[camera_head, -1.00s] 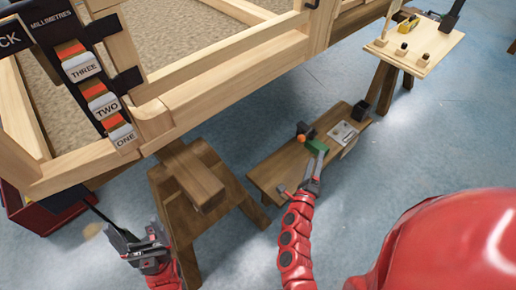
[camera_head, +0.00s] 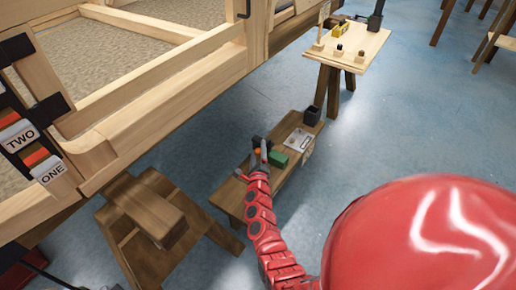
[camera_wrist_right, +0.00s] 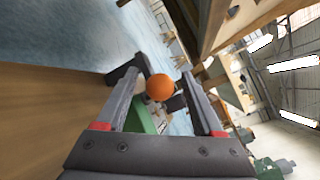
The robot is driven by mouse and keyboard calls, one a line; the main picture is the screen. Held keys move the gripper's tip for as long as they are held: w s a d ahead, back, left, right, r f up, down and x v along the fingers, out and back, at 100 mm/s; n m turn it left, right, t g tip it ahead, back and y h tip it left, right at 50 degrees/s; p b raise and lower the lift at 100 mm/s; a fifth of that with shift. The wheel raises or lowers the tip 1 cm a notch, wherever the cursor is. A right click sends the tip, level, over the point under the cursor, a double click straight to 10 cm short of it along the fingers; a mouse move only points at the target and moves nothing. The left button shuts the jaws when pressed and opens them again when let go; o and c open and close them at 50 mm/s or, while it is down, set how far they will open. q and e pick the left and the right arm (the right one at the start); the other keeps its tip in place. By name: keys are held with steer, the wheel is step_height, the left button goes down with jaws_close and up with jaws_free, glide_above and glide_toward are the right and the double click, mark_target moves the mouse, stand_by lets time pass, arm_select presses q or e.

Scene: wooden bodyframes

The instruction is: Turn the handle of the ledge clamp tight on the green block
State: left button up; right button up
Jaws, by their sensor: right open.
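The green block (camera_head: 278,159) rests on the low wooden bench, beside the dark ledge clamp (camera_head: 256,141). The clamp's orange ball-ended handle (camera_head: 257,150) shows by my right gripper (camera_head: 263,152), which is left of the block. In the right wrist view the right gripper (camera_wrist_right: 170,82) is open, with the orange ball (camera_wrist_right: 160,87) seen between its fingers; I cannot tell whether they touch it. The green block (camera_wrist_right: 142,119) is partly hidden behind the left finger there. Dark clamp parts (camera_wrist_right: 176,103) show behind the ball. My left gripper is out of view.
The low bench (camera_head: 229,197) also carries a pale plate (camera_head: 299,139) and a dark cup (camera_head: 311,115). A big wooden frame (camera_head: 165,85) stands above and left, with a trestle (camera_head: 150,215) below it. A small side table (camera_head: 372,48) stands behind.

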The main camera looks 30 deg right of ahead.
steer(key=shift+b+x, duration=0.3)
steer(key=shift+x, duration=1.2)
jaws_close()
stand_by(0.4)
